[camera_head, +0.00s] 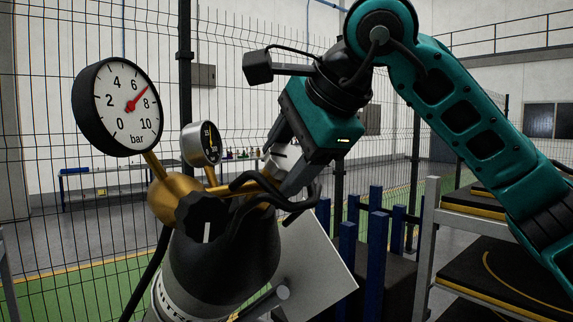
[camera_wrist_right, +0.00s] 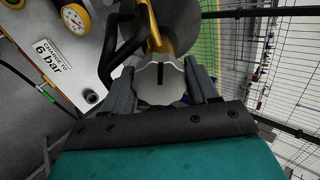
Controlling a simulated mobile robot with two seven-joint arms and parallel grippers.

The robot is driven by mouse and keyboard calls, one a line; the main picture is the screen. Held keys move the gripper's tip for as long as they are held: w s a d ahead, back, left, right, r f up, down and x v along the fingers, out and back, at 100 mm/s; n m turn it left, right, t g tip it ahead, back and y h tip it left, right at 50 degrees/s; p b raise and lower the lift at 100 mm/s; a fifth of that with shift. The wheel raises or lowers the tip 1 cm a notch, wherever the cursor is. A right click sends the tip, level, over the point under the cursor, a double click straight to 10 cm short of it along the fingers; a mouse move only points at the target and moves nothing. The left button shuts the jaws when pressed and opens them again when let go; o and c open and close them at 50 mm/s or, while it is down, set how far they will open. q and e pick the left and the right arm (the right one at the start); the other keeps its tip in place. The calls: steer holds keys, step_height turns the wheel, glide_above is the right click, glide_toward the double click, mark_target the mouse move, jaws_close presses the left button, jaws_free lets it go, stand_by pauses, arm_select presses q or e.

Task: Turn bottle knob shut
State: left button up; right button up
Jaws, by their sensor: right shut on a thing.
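The bottle (camera_head: 225,262) stands in the lower middle of the head view, with a dark rounded top and a brass valve (camera_head: 175,200). The pale grey bottle knob (camera_wrist_right: 160,83) has a dark line on its face; in the head view it is mostly hidden by the fingers. My right gripper (camera_head: 280,165) reaches down to it from the upper right. In the wrist view its two fingers are on either side of the knob, shut on it. A separate black knob (camera_head: 203,219) with a white mark sits at the valve's front. My left gripper is not in view.
A large gauge (camera_head: 117,106) reads about 7 bar; a smaller gauge (camera_head: 201,143) stands beside it. Black hoses or guards curve close to the fingers. A sign (camera_wrist_right: 47,54) reads "change to 6 bar". Blue posts (camera_head: 377,240) and a shelf rack (camera_head: 428,240) stand at the right, mesh fence behind.

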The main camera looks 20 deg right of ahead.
steer(key=m, duration=0.3)
steer(key=shift+d+m+b, duration=0.1)
steer(key=shift+m+b, duration=0.3)
steer(key=m+b, duration=0.1)
steer(key=m, duration=0.2)
steer(key=shift+m, duration=0.3)
steer(key=m, duration=0.3)
steer(key=shift+m+b, duration=0.3)
steer(key=shift+b, duration=0.05)
steer(key=shift+m, duration=1)
steer(key=shift+m+b, duration=0.4)
steer(key=shift+m, duration=0.1)
steer(key=shift+f, duration=0.1)
steer(key=o, duration=1)
steer(key=shift+o, duration=0.2)
